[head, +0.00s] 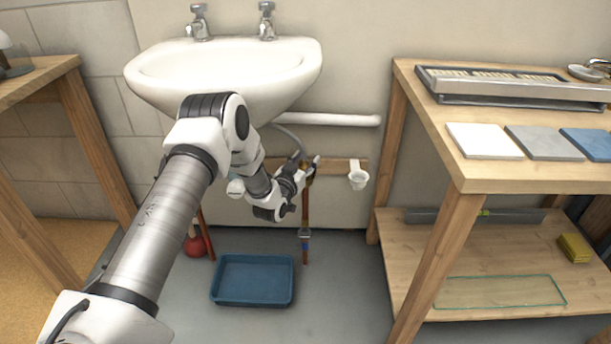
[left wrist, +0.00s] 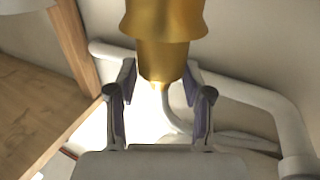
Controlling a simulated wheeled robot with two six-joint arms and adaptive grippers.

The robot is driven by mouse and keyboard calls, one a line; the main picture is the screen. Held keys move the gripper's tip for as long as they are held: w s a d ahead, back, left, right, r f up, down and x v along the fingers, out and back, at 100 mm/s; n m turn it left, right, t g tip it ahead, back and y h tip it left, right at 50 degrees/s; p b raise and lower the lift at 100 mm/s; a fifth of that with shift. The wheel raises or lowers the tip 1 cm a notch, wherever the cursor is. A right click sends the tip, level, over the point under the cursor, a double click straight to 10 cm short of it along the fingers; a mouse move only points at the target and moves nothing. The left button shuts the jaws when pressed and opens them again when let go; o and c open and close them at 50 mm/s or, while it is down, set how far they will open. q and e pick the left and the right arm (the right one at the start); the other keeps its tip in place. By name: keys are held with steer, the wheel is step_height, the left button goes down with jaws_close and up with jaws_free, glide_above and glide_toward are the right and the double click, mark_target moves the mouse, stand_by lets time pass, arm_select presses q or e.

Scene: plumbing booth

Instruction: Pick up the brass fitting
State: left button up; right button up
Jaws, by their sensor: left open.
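The brass fitting (left wrist: 164,38) fills the top middle of the left wrist view, a gold-coloured piece with a flared rim above a narrower lower end. My left gripper (left wrist: 160,80) is open, with one finger on each side of that lower end. Gaps show between the fingers and the brass, so it is not gripped. In the head view my left gripper (head: 310,170) is below the sink beside the upright copper pipe, and it mostly hides the fitting. My right gripper is not in view.
The white sink (head: 222,75) hangs above my left arm. A white waste pipe (head: 335,119) runs along the wall, with a small white cup (head: 358,177) on the rail. A blue tray (head: 252,280) is on the floor below. A wooden bench (head: 415,90) stands right.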

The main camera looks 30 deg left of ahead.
arm_select(q)
jaws_close()
